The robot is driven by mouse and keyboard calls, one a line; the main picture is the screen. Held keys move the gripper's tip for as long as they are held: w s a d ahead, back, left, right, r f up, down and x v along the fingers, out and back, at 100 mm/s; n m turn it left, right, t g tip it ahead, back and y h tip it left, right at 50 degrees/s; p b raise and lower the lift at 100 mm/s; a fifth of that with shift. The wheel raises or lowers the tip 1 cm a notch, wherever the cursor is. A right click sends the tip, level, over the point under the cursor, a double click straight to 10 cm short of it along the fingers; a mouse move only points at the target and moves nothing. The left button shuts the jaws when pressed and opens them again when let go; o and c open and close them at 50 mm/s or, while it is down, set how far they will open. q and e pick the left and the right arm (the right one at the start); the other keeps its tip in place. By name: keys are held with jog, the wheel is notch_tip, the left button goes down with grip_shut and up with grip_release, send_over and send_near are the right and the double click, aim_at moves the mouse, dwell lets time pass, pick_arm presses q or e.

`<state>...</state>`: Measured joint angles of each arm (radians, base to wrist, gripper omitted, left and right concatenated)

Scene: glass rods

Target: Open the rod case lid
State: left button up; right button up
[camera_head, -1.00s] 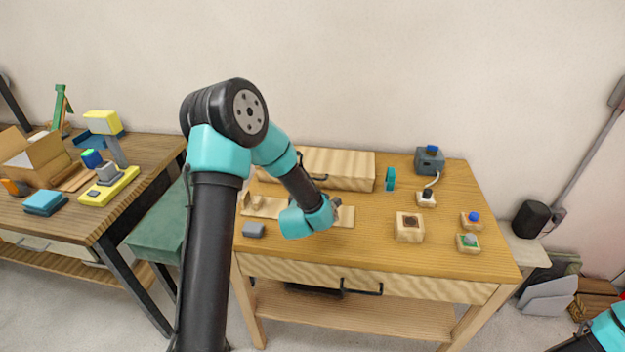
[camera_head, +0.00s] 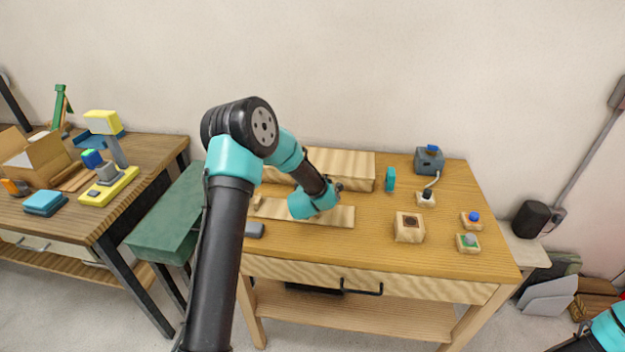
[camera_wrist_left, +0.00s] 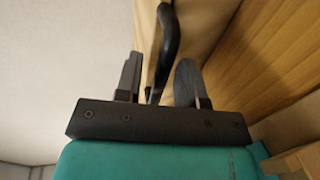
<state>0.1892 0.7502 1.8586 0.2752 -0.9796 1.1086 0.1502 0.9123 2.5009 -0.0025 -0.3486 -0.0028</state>
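The rod case (camera_head: 348,166) is a long pale wooden box at the back of the table, and its lid looks shut. My left arm hides its left part and its front handle in the head view. In the left wrist view, the black curved handle (camera_wrist_left: 167,45) stands out from the pale wood of the case. My left gripper (camera_wrist_left: 158,78) is open, with one finger on each side of the handle; I cannot tell whether either finger touches it. Only a bit of my right arm shows at the lower right of the head view, without its gripper.
A pale slotted board (camera_head: 335,215) lies in front of the case, below my left wrist. A teal block (camera_head: 390,179), a wooden block with a dark recess (camera_head: 409,227) and small button boxes (camera_head: 468,242) stand to the right.

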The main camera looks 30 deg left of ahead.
pick_arm(q)
grip_shut()
jog(key=shift+a+r, duration=0.1)
dwell(0.4)
